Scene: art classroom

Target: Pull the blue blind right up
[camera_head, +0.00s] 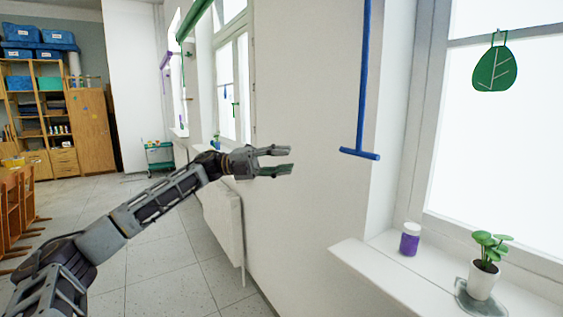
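A blue vertical rod or cord (363,80) hangs from above at the edge of the near window. It ends in a short blue crossbar handle (360,154) in front of the white wall. The blue blind itself is above the picture and does not show. My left gripper (290,160) is open and empty, its two fingers apart and pointing right. In the picture it is left of the blue handle and slightly lower, with a gap between them. My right gripper does not show.
The window sill (385,285) juts out at lower right, with a purple jar (409,239) and a potted plant (482,279). A green leaf ornament (495,69) hangs at the window. A radiator (224,228) stands along the wall. The tiled floor (165,262) is open at left.

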